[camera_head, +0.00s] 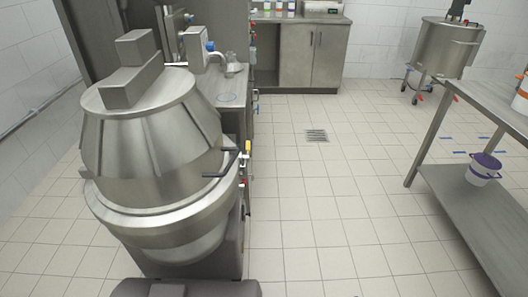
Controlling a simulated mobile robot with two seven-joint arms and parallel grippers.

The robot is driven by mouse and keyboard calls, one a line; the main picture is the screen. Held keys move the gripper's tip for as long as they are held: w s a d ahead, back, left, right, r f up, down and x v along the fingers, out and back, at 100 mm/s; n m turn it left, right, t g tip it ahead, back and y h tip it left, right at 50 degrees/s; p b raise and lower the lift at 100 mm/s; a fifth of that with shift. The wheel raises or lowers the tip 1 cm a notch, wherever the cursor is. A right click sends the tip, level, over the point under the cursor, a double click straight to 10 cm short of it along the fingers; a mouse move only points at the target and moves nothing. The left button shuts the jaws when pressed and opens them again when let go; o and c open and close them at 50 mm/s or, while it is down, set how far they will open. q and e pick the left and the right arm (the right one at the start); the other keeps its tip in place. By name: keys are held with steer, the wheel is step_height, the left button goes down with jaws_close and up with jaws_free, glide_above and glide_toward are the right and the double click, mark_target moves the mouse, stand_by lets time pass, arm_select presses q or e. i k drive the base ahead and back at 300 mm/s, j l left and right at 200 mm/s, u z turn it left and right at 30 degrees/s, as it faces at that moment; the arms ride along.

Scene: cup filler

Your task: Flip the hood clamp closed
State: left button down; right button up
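A large steel machine with a conical hood (150,140) fills the left of the head view. A thin dark bent handle (229,161) sticks out at the right side of the hood, just above its wide lower rim (165,222). It may be the hood clamp; I cannot tell for sure whether it is open or closed. Small yellow and red parts (247,149) show just right of it. Neither of my grippers is in view, and nothing touches the handle.
A steel table (480,100) with a lower shelf holding a white and purple bucket (484,170) stands at the right. A wheeled steel vat (446,48) and a cabinet (311,55) are at the back. The tiled floor around the drain (317,136) is clear.

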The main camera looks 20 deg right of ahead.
mark_target(246, 157)
steer(key=k+l, duration=0.1)
steer(key=l, duration=0.3)
steer(key=k+l, duration=0.1)
steer(key=l, duration=0.35)
steer(key=i+l+u, duration=0.15)
steer(key=u, duration=0.3)
steer(key=i+l+u, duration=0.1)
steer(key=l+u, duration=0.35)
steer(key=i+l+u, duration=0.15)
steer(key=l, duration=0.4)
steer(key=i+l+u, duration=0.15)
steer(key=l, duration=0.35)
steer(key=l+u, duration=0.15)
steer(key=l, duration=0.4)
steer(key=i+l, duration=0.1)
steer(key=l, duration=0.8)
steer(key=i+l, duration=0.15)
steer(key=l, duration=0.3)
steer(key=i+l, duration=0.1)
steer(key=l, duration=0.35)
